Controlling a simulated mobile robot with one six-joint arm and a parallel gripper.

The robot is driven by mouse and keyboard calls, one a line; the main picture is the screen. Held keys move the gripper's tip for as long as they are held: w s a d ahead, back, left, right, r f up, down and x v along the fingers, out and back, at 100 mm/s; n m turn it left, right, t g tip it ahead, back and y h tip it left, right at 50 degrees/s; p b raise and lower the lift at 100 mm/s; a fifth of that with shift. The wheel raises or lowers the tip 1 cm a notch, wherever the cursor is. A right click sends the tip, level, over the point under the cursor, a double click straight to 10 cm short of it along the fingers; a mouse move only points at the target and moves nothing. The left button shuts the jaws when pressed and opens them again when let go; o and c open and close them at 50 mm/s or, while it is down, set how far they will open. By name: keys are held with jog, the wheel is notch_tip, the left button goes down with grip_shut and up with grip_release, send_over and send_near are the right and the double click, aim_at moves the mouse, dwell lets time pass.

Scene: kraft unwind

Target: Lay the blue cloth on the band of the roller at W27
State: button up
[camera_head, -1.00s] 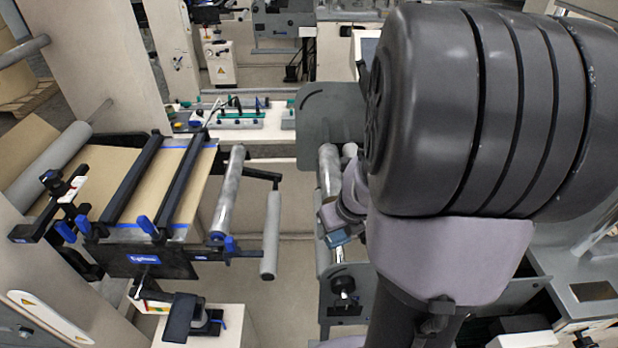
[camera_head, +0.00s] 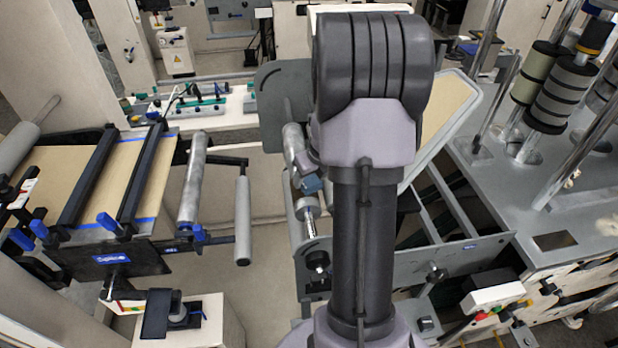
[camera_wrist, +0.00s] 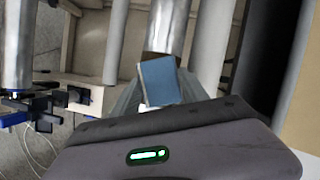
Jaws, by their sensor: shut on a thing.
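A blue cloth (camera_wrist: 160,82) is held in my gripper (camera_wrist: 152,100) in the wrist view, its flat face toward the camera. In the head view the cloth (camera_head: 312,184) shows as a small blue patch left of my arm, which hides most of the gripper. A metal roller (camera_head: 308,212) is just below the cloth there. In the wrist view a grey roller (camera_wrist: 172,22) runs behind the cloth, with a brown strip at the cloth's upper edge. I cannot tell whether the cloth touches either. No W27 label is readable.
A splice table (camera_head: 140,185) with black bars and a roller (camera_head: 193,180) stands at left. A grey side plate (camera_head: 283,88) rises behind the cloth. A grey deck (camera_head: 550,225) with posts and rolls is at right. Open floor (camera_head: 250,290) lies between.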

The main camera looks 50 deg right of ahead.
jog(key=o, duration=1.3)
jog(key=shift+o, duration=0.2)
